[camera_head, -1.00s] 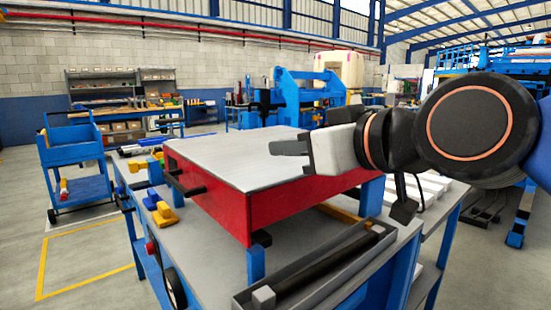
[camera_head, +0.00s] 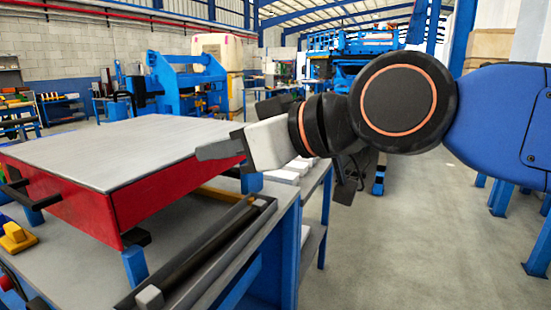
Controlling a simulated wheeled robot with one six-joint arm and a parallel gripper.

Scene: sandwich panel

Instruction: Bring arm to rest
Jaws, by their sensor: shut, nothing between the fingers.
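My gripper (camera_head: 217,150) shows in the head view at the end of my arm, which reaches in from the right. Its dark fingers are shut and empty, and they point left. In the picture the fingers overlap the right edge of the sandwich panel (camera_head: 115,150). The panel has a grey top and red sides and lies on blue supports above the workbench (camera_head: 75,262). I cannot tell the exact gap between the fingers and the panel.
A dark tray (camera_head: 205,255) with long bars lies along the bench's right side. A yellow clamp (camera_head: 17,237) sits at the left. Blue machines (camera_head: 185,80) stand behind. The floor (camera_head: 415,240) to the right of the bench is open.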

